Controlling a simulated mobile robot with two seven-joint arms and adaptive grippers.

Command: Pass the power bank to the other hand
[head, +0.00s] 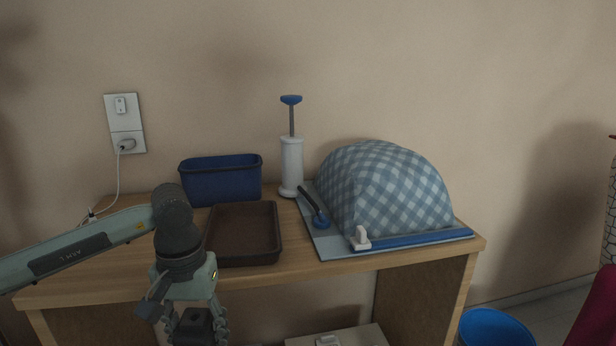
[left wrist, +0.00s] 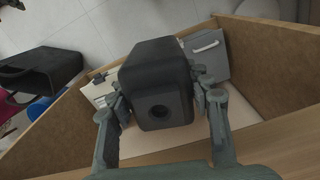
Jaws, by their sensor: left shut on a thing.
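The power bank (left wrist: 157,85) is a dark, rounded block with a round recess in its near face. My left gripper (left wrist: 160,104) is shut on it, with a finger on each side. In the head view the left gripper (head: 196,328) hangs pointing down in front of the desk's front edge. The power bank (head: 192,325) shows dark between the fingers there, at the bottom edge of the picture. My right gripper is in neither view.
The wooden desk (head: 130,262) carries a brown tray (head: 243,255), blue bin (head: 222,182), white pump (head: 291,165) and checkered dome (head: 385,190) on a board. A blue bucket (head: 495,328) stands on the floor. A grey box (left wrist: 207,55) sits below in the desk.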

